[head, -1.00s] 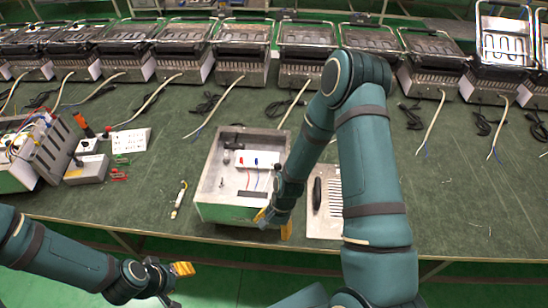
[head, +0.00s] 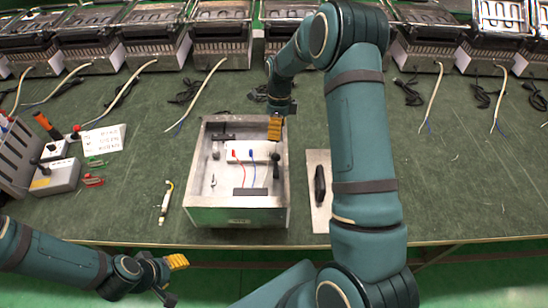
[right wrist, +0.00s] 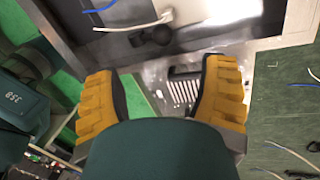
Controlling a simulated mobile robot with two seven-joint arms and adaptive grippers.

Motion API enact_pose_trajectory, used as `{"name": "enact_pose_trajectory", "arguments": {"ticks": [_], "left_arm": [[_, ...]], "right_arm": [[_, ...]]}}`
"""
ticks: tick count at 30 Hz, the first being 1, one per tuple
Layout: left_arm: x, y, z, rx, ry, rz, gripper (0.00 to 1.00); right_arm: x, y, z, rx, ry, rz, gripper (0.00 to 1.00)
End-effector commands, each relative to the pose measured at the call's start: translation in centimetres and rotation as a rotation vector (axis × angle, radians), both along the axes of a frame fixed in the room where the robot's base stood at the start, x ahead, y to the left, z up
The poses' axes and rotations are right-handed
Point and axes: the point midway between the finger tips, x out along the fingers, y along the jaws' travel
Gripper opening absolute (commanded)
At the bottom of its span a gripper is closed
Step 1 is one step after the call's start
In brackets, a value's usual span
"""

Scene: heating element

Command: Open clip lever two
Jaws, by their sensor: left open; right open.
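An open metal box (head: 203,195) stands on the green bench. Inside it is a white terminal block (head: 240,147) with a red lever (head: 233,154) and a blue lever (head: 253,154), each with a wire. A black-knobbed clamp (head: 276,170) sits at the box's right side; a black knob (right wrist: 152,35) shows in the right wrist view. I cannot tell which part is clip lever two. My right gripper (head: 274,128) is at the box's back right corner, its yellow fingers spread and empty in the right wrist view (right wrist: 165,90). My left gripper (head: 172,272) is open and empty, before the bench's front edge.
Several heater units (head: 222,40) line the back.

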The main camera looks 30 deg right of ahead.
Motion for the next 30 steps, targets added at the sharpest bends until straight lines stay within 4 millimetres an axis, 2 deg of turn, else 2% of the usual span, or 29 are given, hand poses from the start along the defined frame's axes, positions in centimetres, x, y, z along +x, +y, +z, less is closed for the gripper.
{"name": "enact_pose_trajectory", "arguments": {"ticks": [1, 6, 15, 21, 30], "left_arm": [[-0.1, 0.0, -0.2, 0.000, 0.001, -0.001, 0.47], [-0.2, 0.0, -0.7, -0.001, 0.004, -0.004, 0.47], [-0.4, -0.1, -1.2, -0.002, 0.008, -0.006, 0.47], [-0.4, -0.1, -1.4, -0.003, 0.009, -0.008, 0.47], [-0.4, -0.1, -1.4, -0.003, 0.009, -0.008, 0.47]], "right_arm": [[-0.3, 0.1, -1.2, 0.001, 0.003, -0.001, 0.72], [-0.8, 0.7, -4.5, 0.002, 0.003, 0.001, 0.72], [-1.7, 1.5, -9.4, 0.002, 0.001, 0.002, 0.72], [-1.9, 1.8, -10.8, 0.000, 0.000, 0.002, 0.72], [-2.0, 1.8, -11.0, 0.000, 0.000, 0.002, 0.72]]}}
